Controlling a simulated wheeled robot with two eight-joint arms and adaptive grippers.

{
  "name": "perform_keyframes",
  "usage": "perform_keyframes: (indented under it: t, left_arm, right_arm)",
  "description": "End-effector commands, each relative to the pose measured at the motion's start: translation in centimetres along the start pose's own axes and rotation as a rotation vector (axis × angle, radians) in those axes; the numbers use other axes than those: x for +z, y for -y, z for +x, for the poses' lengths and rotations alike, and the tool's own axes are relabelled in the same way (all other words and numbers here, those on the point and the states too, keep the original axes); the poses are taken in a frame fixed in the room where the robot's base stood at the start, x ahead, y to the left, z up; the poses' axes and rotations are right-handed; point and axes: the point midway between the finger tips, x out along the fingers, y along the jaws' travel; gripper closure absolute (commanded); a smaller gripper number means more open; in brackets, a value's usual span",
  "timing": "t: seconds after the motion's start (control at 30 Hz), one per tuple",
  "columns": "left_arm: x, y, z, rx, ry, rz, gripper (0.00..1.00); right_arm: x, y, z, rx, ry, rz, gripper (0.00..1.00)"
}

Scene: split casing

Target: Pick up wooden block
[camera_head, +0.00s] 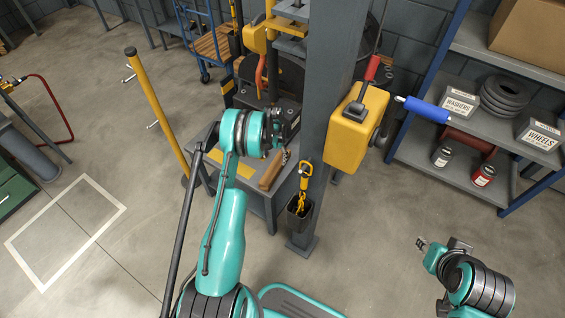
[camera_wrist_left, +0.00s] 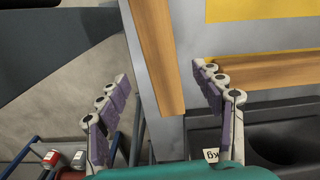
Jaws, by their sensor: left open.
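The wooden block (camera_head: 272,172) is brown and long, and lies along the near right edge of the grey worktable. In the left wrist view the block (camera_wrist_left: 157,55) runs from the top edge down between my two fingers. My left gripper (camera_wrist_left: 160,72) is open and empty, with one finger to each side of the block in the picture. I cannot tell how far above the block the fingers are. In the head view my left wrist hides part of the table. My right gripper (camera_head: 430,246) is low at the right, far from the block; its jaws are too small to read.
A grey post (camera_head: 325,130) with a yellow box (camera_head: 356,118) stands just right of the table. A yellow chain hangs over a black holder (camera_head: 300,208). A second wooden strip (camera_wrist_left: 270,72) shows right of the fingers. Shelves (camera_head: 435,165) stand at right. The left floor is mostly clear.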

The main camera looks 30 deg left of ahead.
Motion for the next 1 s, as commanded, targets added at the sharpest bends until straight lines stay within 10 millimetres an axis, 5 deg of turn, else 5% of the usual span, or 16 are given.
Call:
perform_keyframes:
  t: [0.63,0.9,1.0]
  left_arm:
    - [0.0,0.3,7.8,0.001,0.004,-0.001,0.33]
    - [0.0,0.3,8.2,0.001,0.004,-0.001,0.33]
    - [0.0,0.3,8.2,0.001,0.004,-0.001,0.54]
  right_arm:
    - [2.3,0.0,3.1,0.0,0.0,0.0,0.68]
    - [2.3,0.0,3.1,0.0,0.0,0.0,0.68]
    - [2.3,0.0,3.1,0.0,0.0,0.0,0.68]
